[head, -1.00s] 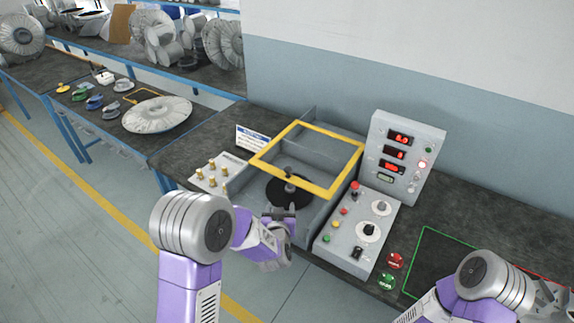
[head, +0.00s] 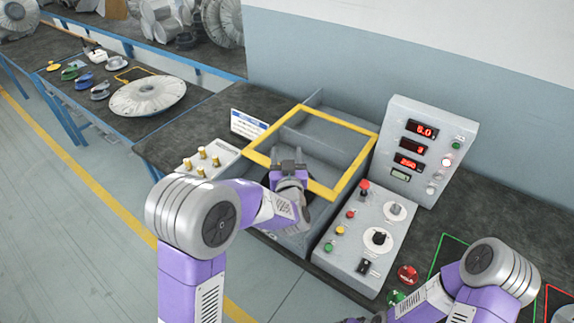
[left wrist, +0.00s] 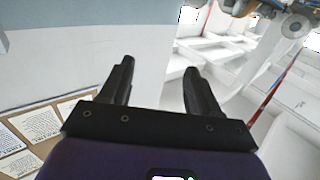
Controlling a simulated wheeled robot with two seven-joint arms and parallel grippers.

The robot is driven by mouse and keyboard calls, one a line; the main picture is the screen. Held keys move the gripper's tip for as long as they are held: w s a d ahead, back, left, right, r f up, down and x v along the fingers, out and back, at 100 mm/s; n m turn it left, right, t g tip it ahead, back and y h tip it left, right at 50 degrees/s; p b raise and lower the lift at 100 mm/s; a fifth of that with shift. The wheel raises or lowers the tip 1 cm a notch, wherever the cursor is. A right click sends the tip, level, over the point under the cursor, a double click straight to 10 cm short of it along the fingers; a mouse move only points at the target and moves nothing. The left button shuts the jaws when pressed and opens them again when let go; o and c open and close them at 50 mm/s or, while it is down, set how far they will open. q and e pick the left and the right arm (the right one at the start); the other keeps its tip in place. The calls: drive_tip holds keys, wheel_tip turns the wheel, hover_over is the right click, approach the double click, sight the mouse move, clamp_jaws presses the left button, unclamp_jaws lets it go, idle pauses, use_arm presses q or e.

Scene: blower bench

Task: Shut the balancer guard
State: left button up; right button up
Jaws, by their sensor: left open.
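The balancer guard is a yellow-framed panel (head: 340,123) over the grey balancer box (head: 279,239). It appears raised and tilted, with the box's front part uncovered; I cannot tell its exact angle. My left gripper (head: 288,165) is open and empty, in front of the guard's lower yellow bar in the head view. I cannot tell whether it touches the bar. It hides most of the dark disc inside the box. In the left wrist view my two left fingers (left wrist: 157,88) are apart with nothing between them. At the head view's bottom edge only a dark bit of my right gripper seems to show.
Right of the box stand a control panel (head: 365,238) with buttons and knobs and a display unit (head: 425,150). Brass pieces sit on a block (head: 207,160) at left. A fan wheel (head: 147,95) lies on the left bench.

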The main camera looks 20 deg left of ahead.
use_arm(q)
wheel_tip(320, 180, down, 9)
drive_tip(key=b, duration=0.3)
drive_tip(key=x, duration=0.7)
drive_tip(key=shift+w+f, duration=0.1)
drive_tip(key=shift+w, duration=0.25)
use_arm(e)
wheel_tip(320, 180, down, 4)
drive_tip(key=shift+w+r, duration=0.1)
drive_tip(key=shift+r, duration=0.1)
use_arm(q)
clamp_jaws()
